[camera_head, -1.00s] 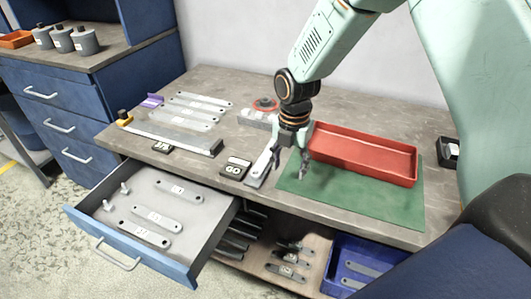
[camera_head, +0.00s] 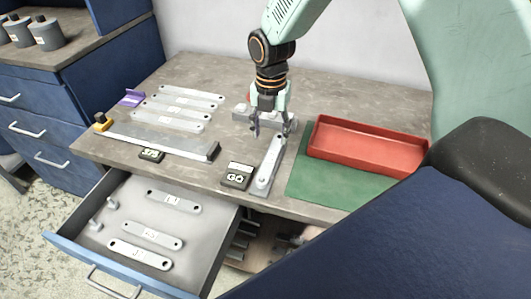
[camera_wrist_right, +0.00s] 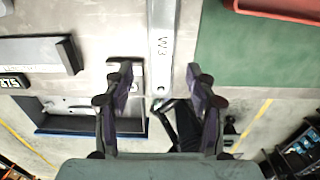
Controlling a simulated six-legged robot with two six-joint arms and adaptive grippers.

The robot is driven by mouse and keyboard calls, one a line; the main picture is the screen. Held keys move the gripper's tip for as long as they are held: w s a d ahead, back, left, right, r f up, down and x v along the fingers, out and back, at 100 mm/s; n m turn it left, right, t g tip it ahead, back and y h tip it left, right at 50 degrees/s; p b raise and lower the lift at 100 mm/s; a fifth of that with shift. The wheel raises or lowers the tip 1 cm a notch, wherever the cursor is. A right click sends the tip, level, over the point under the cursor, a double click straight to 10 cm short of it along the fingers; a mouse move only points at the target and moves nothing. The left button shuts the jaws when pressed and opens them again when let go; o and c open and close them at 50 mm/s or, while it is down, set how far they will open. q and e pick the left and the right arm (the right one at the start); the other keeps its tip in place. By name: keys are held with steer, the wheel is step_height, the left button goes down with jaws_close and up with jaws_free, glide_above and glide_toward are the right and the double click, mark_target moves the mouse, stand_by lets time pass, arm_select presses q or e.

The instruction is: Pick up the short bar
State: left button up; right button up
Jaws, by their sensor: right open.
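A pale grey bar (camera_head: 268,162) with rounded ends lies on the bench between the GO block and the green mat. In the right wrist view this bar (camera_wrist_right: 161,50) reads W3 and runs lengthwise between the fingers. My right gripper (camera_head: 271,131) is open and empty above the bar's far end; in the wrist view (camera_wrist_right: 160,82) its fingers stand on either side of it, apart from it. Several longer bars (camera_head: 178,103) lie at the back left. Several labelled bars (camera_head: 174,201) lie in the open drawer. Which one is the short bar, I cannot tell. My left gripper is not in view.
The GO block (camera_head: 237,176) stands close left of the bar. A red tray (camera_head: 367,163) sits right on the green mat (camera_head: 305,188). A long metal rule (camera_head: 160,139) lies left, by a 375 block (camera_head: 151,156). The drawer (camera_head: 95,265) juts out in front.

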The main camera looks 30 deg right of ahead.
mark_target(271, 156)
steer(key=shift+s+d+f, duration=0.15)
steer(key=shift+s+f, duration=0.05)
steer(key=shift+f, duration=0.2)
step_height(271, 156, down, 6)
steer(key=shift+w+f, duration=0.1)
steer(key=shift+d+f, duration=0.25)
steer(key=shift+f, duration=0.15)
steer(key=shift+a, duration=0.2)
steer(key=c, duration=0.4)
steer(key=shift+d, duration=0.15)
steer(key=c, duration=0.6)
steer(key=shift+w, duration=0.1)
jaws_close()
